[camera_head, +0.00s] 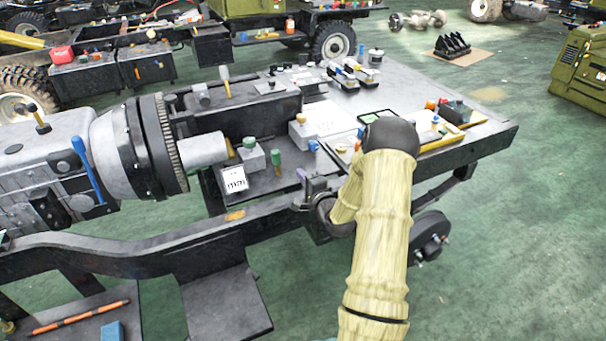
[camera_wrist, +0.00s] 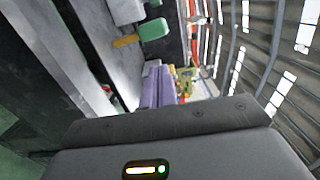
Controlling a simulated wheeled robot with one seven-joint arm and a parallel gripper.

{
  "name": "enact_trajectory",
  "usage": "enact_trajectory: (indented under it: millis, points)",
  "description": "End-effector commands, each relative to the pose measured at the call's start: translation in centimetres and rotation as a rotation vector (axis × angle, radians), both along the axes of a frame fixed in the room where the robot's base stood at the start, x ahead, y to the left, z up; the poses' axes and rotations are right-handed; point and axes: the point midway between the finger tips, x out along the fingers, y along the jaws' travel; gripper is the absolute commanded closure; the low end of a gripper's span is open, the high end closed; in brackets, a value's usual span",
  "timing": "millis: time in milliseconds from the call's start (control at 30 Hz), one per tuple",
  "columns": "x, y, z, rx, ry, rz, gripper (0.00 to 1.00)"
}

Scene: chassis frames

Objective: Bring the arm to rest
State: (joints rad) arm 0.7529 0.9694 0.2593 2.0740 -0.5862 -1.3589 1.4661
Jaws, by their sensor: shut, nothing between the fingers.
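My arm (camera_head: 378,245), in a pale yellowish cover with a dark joint, reaches up from the bottom of the head view and bends back down. My gripper (camera_head: 309,184) is small there, at the front edge of the chassis bench, just right of the green-handled tool. In the wrist view its purple fingers (camera_wrist: 158,73) lie together, with nothing seen between them. Whether it touches the bench edge cannot be told.
A dark workbench (camera_head: 487,97) holds many small tools and boxes. A large grey gearbox (camera_head: 55,160) is at left. Green floor (camera_head: 530,230) is open at right.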

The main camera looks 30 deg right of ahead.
Motion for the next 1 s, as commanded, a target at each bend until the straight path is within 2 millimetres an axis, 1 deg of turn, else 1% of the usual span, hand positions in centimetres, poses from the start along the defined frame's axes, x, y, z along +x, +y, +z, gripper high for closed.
enact_trajectory:
  millis: [367, 467, 567, 667, 767, 867, 967, 1000]
  points:
    - [0.1, 0.2, 0.0, 0.0, 0.001, 0.003, 1.0]
    - [0.2, 0.6, 0.1, -0.022, 0.019, 0.008, 1.0]
    - [0.4, 1.9, 0.4, -0.099, 0.081, 0.027, 1.0]
    - [0.4, 3.9, 0.7, -0.235, 0.19, 0.059, 1.0]
    - [-0.3, 6.4, 1.0, -0.405, 0.322, 0.11, 1.0]
    - [-1.7, 8.7, 1.4, -0.572, 0.454, 0.172, 1.0]
    - [-3.8, 10.8, 1.9, -0.725, 0.576, 0.245, 1.0]
    - [-4.8, 11.6, 2.1, -0.783, 0.623, 0.279, 1.0]
